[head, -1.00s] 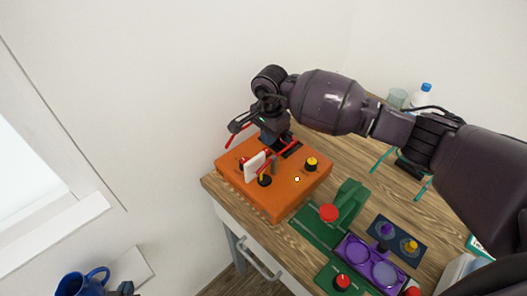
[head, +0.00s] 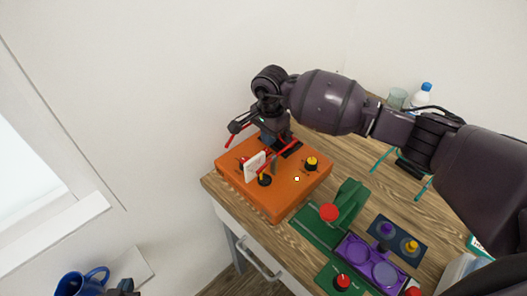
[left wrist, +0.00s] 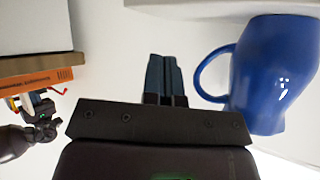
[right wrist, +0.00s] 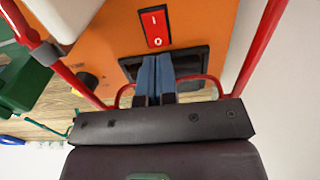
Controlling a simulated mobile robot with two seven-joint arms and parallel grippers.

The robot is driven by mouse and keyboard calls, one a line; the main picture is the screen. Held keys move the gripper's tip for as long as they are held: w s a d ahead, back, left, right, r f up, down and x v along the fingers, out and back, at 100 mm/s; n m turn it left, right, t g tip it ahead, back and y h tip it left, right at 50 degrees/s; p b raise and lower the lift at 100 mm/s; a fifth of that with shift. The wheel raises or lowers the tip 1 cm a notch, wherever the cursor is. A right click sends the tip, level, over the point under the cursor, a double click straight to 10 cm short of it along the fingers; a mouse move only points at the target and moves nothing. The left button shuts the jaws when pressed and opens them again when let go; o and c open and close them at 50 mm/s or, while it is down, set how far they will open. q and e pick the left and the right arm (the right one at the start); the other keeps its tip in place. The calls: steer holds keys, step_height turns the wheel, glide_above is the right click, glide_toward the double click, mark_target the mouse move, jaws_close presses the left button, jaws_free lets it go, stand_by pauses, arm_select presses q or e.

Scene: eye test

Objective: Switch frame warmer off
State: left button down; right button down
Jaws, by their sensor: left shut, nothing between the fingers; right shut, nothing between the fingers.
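The frame warmer appears to be the orange box (head: 285,200) on the wooden table, also in the right wrist view (right wrist: 100,45). Its red rocker switch (right wrist: 155,27), marked I and O, shows in the right wrist view, with the O end nearer my fingers. Which end is pressed in, I cannot tell. My right gripper (right wrist: 158,62) is shut and empty, its tips close to the O end; contact cannot be made out. In the head view the right gripper (head: 272,145) hides the switch. My left gripper (left wrist: 163,62) is shut and empty, near a blue mug (left wrist: 275,75).
Red rods (right wrist: 265,45) flank my right gripper. A white block (head: 255,166) and black-yellow knobs (head: 311,163) are on the box. A green fixture (head: 345,205) and purple tray (head: 352,246) stand nearby. A bottle (head: 422,95) is at the back. The wall is close behind the box.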

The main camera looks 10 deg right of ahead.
mark_target(269, 150)
steer(key=shift+f, duration=0.25)
steer(key=shift+r, duration=0.1)
steer(key=shift+r+p, duration=0.75)
steer(key=shift+r, duration=1.35)
step_height(269, 150, up, 3)
steer(key=shift+f+p, duration=0.15)
steer(key=shift+p, duration=0.3)
